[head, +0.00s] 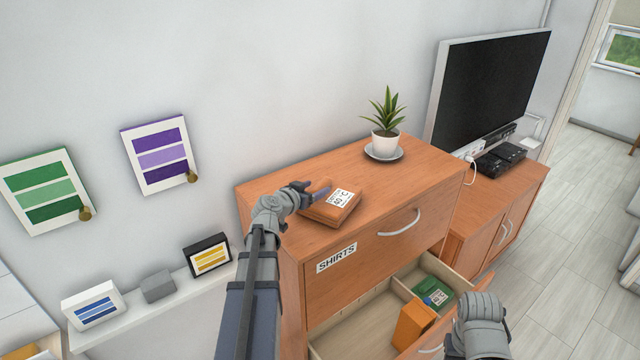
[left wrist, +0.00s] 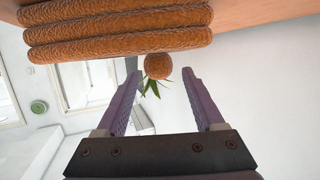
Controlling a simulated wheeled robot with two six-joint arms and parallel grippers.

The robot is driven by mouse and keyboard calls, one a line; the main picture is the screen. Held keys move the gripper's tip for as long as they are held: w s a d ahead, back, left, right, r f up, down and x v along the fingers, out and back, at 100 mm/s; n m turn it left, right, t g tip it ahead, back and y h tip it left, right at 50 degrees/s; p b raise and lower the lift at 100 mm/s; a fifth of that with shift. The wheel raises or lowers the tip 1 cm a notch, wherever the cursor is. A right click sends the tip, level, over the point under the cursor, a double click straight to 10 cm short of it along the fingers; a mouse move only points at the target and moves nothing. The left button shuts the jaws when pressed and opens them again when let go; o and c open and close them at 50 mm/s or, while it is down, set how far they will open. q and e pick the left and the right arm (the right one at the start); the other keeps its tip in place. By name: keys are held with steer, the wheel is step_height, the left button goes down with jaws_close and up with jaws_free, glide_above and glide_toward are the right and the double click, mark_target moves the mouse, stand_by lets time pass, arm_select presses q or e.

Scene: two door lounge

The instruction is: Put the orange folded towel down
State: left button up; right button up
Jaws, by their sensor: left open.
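The orange folded towel (head: 325,213) lies on the dresser top near its left front, with a white label reading 60 °C. In the left wrist view its thick folds (left wrist: 120,30) fill the top, and a round knob of the same texture (left wrist: 158,66) sticks out from it. My left gripper (head: 314,190) is at the towel's left rear side. In the left wrist view its open fingers (left wrist: 161,72) stand on either side of the knob, with gaps visible. My right gripper (head: 482,325) is low at the right by the open drawer; its fingertips are not clear.
The wooden dresser (head: 420,165) carries a potted plant (head: 386,142) at the back. Its open drawer (head: 345,335) holds an orange item (head: 413,325) and a green item (head: 431,288). A television (head: 490,85) stands right.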

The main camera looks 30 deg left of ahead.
arm_select(q)
steer(key=p+v, duration=0.1)
steer(key=v, duration=0.7)
steer(key=shift+p, duration=0.4)
